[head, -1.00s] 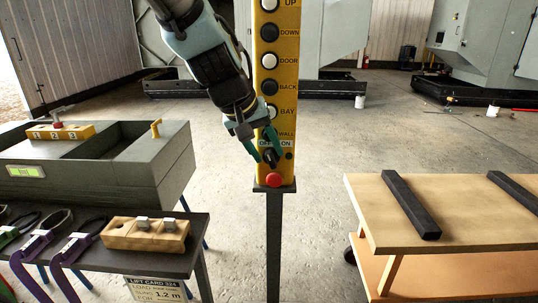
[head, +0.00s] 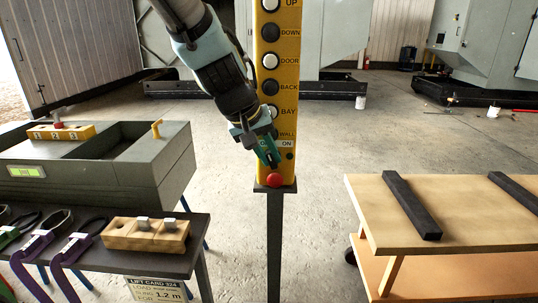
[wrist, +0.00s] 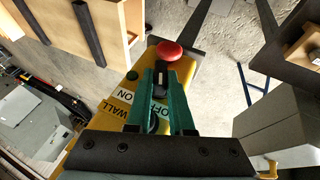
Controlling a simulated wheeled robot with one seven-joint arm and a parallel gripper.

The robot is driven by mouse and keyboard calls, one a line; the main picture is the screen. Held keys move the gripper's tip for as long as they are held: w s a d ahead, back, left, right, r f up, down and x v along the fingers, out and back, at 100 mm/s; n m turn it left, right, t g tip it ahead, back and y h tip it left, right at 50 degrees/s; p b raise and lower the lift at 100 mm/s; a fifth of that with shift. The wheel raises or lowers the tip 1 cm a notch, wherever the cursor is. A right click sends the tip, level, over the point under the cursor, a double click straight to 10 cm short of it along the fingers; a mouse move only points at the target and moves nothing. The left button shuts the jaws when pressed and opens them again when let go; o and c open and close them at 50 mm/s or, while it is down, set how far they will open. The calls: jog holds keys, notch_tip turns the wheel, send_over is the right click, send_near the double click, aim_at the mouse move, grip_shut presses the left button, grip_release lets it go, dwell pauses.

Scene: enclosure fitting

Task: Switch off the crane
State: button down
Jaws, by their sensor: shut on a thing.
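The yellow crane control panel (head: 285,165) stands upright on a dark post. Near its lower end is a black switch knob (wrist: 161,80) by the OFF and ON labels, just above a red mushroom button (head: 274,181). My gripper (head: 268,158) reaches the panel from the upper left. In the wrist view its green fingers are shut on the knob, one on each side, with the red button (wrist: 171,51) just beyond the tips. The fingers hide most of the knob in the head view. I cannot tell which label it points at.
Push buttons marked UP, DOWN, DOOR, BACK, BAY and WALL run up the panel. A dark table (head: 205,240) with straps and a wooden block (head: 145,235) stands left, below a grey box (head: 150,180). A wooden cart (head: 460,215) with black bars stands right. Floor between is clear.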

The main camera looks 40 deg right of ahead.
jog(key=shift+f+b, duration=0.1)
jog(key=shift+b, duration=0.2)
jog(key=b, duration=0.2)
jog(key=shift+w+f+b, duration=0.15)
jog(key=shift+f+b, duration=0.1)
jog(key=shift+b, duration=0.05)
jog(key=b, duration=0.2)
jog(key=shift+h+b, duration=0.35)
jog(key=shift+h, duration=0.05)
jog(key=shift+a+g+b, duration=0.1)
jog(key=shift+g+b, duration=0.3)
jog(key=shift+b, duration=0.8)
jog(key=shift+r+h+b, duration=0.2)
jog(key=shift+h+b, duration=0.1)
jog(key=shift+b, duration=0.5)
jog(key=shift+r, duration=0.1)
jog(key=c, duration=0.8)
grip_release()
